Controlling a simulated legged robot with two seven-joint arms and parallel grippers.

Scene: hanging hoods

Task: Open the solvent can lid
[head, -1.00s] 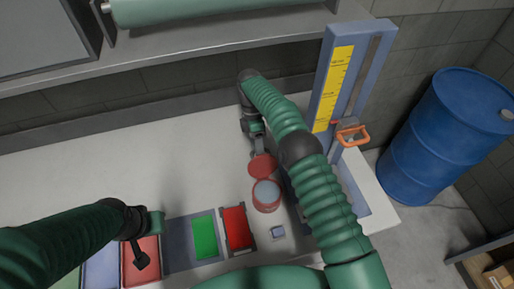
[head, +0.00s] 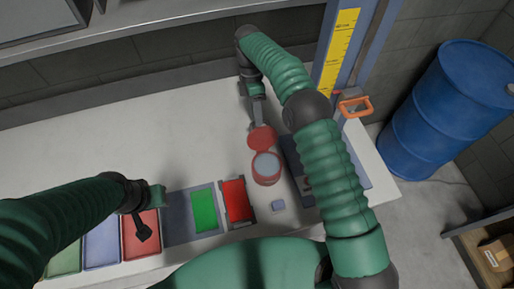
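The red solvent can (head: 266,181) stands upright on the pale bench, with its round top facing up. Its red lid (head: 262,138) is swung up and back on the far side of the can, so the lid is open. My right gripper (head: 257,118) is just behind the lid, pointing down at its far edge. Its fingers look narrow, and I cannot tell whether they touch the lid or how far apart they are. My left gripper (head: 143,235) hangs over the red tray at the front left. Its finger gap does not show clearly.
Green (head: 204,211) and red (head: 237,201) panels lie left of the can. A small bluish block (head: 278,205) lies in front of it. A yellow-scaled post (head: 339,50) with an orange handle (head: 356,107) stands right. A blue drum (head: 440,125) is beyond the bench. The bench's back left is clear.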

